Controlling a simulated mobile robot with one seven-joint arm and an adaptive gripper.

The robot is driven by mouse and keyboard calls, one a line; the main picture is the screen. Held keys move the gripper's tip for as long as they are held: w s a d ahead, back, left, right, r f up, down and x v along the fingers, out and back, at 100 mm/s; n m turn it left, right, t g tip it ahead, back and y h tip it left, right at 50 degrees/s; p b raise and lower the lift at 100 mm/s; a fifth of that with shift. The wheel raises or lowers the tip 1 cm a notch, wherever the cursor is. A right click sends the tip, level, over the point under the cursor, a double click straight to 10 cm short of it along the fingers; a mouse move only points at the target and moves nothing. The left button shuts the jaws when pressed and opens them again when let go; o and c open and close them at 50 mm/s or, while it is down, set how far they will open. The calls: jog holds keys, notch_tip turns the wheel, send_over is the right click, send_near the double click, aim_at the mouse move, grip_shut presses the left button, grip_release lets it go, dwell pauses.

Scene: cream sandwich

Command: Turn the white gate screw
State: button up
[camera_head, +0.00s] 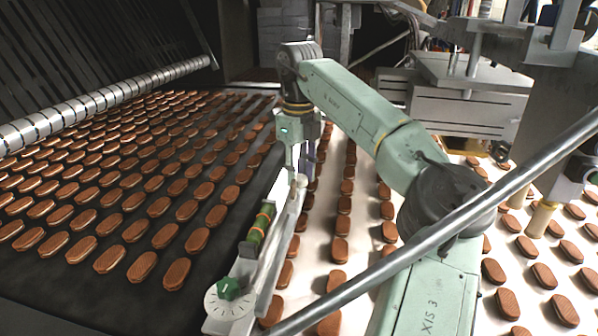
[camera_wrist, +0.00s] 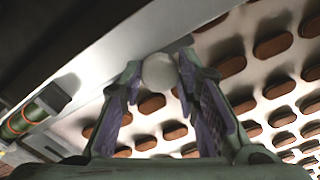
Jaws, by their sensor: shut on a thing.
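The white gate screw (camera_wrist: 159,71) shows as a round white head at the metal gate rail (camera_wrist: 100,72) in the wrist view. My gripper (camera_wrist: 157,82) has one purple-padded finger on each side of it and is shut on it. In the head view my gripper (camera_head: 302,168) points down at the far end of the gate rail (camera_head: 281,232). There the screw is mostly hidden by the fingers, and I cannot tell how far it is turned.
A green knob on a white dial (camera_head: 228,289) and a green cylinder with orange bands (camera_head: 258,229) sit at the near end of the rail. Rows of brown biscuits cover the dark belt (camera_head: 60,285) and the white belt. A metal bar (camera_head: 400,258) crosses the foreground.

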jog(key=n, duration=0.4)
jog(key=shift+n, duration=0.3)
jog(key=n, duration=0.9)
jog(key=shift+s, duration=0.1)
jog(key=shift+n, duration=1.8)
jog(key=o, duration=1.2)
jog(key=shift+c, duration=0.2)
